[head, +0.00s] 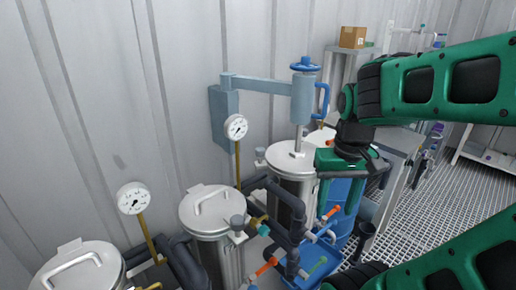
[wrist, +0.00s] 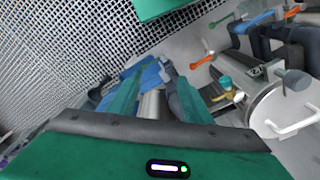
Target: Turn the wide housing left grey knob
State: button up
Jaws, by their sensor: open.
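The back steel vessel (head: 289,164), which looks like the wide housing, stands below a blue-grey wall bracket. A small grey knob (head: 260,153) sits at the left of its lid. My gripper (head: 338,210) is open and empty, pointing down at the right of the back vessel, in front of a blue drum. It is apart from both knobs. In the wrist view my gripper (wrist: 156,78) is open, and a grey knob (wrist: 297,80) shows beside a steel lid at right.
Dark pipes (head: 283,205) and orange-handled valves (head: 266,266) run between the vessels and my gripper. Pressure gauges (head: 236,127) stand on thin stems. The blue-grey bracket (head: 262,84) overhangs the back vessel. Grated floor (head: 420,215) lies open at right.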

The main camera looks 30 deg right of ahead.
jog(key=w+d+r+n+t, duration=0.15)
jog(key=w+r, duration=0.25)
jog(key=w, duration=0.7)
jog(key=n+t, duration=0.2)
jog(key=n, duration=0.1)
send_near(260, 149)
jog(key=x, duration=0.9)
jog(key=shift+s, duration=0.1)
